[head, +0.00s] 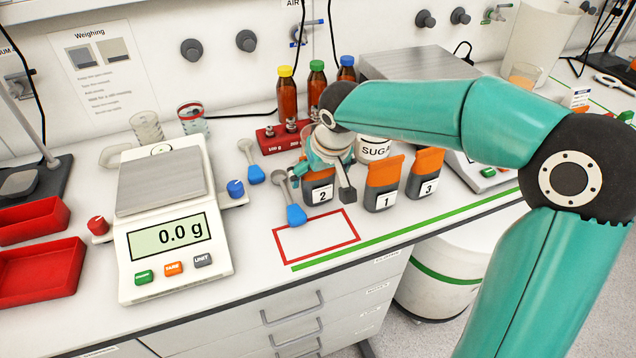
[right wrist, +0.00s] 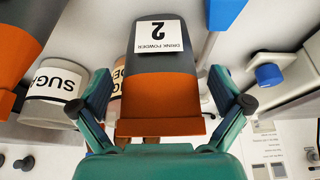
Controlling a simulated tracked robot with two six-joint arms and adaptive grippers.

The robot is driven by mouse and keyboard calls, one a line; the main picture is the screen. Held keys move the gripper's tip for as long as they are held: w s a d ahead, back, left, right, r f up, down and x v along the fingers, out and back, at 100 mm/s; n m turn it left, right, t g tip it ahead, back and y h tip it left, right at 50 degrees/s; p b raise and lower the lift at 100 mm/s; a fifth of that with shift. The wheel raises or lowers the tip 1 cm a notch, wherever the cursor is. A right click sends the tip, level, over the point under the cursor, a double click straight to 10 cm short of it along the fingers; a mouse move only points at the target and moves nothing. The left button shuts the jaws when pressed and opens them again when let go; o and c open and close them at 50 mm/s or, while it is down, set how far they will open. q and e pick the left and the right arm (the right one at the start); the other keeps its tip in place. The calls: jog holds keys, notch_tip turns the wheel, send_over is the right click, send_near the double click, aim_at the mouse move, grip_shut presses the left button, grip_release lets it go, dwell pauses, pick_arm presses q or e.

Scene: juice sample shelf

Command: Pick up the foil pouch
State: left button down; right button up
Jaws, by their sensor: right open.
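The foil pouch (head: 318,194) numbered 2 is grey with an orange top and stands upright on the bench. In the right wrist view the same pouch (right wrist: 158,75) carries a white "Drink powder 2" label. My right gripper (head: 324,180) is open at this pouch, with one finger to each side of it in the wrist view (right wrist: 160,78) and gaps between. Similar pouches numbered 1 (head: 381,186) and 3 (head: 424,173) stand to the right. The gripper hides part of pouch 2 in the head view. My left gripper is out of view.
A sugar tub (head: 373,148) stands close behind the pouches. Blue-handled scoops (head: 292,205) lie left of pouch 2. A red-outlined rectangle (head: 316,237) in front is empty. A balance (head: 168,220) reading 0.0 g is at left; brown bottles (head: 287,97) stand behind.

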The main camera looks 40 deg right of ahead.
jog(key=shift+x, duration=1.2)
jog(key=c, duration=1.3)
jog(key=shift+c, duration=0.2)
jog(key=shift+r, duration=0.15)
